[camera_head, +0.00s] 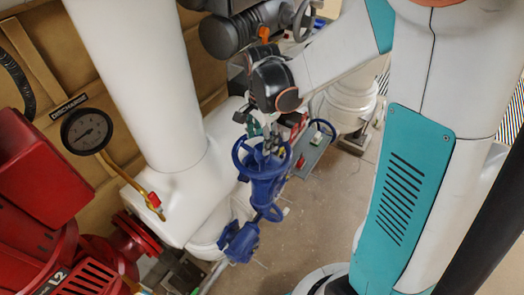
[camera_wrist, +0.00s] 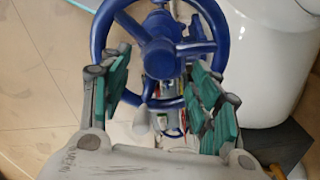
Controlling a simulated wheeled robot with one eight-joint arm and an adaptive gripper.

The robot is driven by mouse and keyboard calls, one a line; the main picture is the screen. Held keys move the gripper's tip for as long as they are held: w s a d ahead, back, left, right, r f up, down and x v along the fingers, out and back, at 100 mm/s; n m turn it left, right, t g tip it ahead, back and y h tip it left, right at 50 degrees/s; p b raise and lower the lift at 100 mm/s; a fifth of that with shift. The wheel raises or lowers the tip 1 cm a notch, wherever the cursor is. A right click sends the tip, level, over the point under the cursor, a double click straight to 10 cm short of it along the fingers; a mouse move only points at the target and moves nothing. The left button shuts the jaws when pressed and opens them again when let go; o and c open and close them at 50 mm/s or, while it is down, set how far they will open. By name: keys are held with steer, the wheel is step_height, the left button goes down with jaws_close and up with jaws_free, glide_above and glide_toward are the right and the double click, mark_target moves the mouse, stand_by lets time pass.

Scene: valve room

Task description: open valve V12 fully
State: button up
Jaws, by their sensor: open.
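A blue valve (camera_head: 266,192) with a spoked blue handwheel (camera_head: 237,152) stands beside a white pipe in the middle of the head view. No V12 tag is readable on it. My gripper (camera_head: 267,143) is at the handwheel, coming from above. In the wrist view the handwheel (camera_wrist: 98,32) fills the upper middle, with its hub and spokes visible. My gripper (camera_wrist: 165,92) is open there, its green-padded fingers spread on both sides of the near part of the rim. I cannot tell whether the fingers touch the rim; part of it is hidden behind them.
A red machine (camera_head: 40,180) and a discharge gauge (camera_head: 87,131) on a brass pipe are at left. A thick white pipe (camera_head: 140,80) stands left of the valve. Dark equipment (camera_head: 230,35) is behind. Bare floor (camera_head: 320,215) lies right of the valve.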

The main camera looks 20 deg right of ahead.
steer(key=shift+s+f+b, duration=0.1)
steer(key=shift+f+b, duration=1.95)
steer(key=shift+f, duration=0.6)
steer(key=c, duration=0.9)
steer(key=shift+o, duration=0.2)
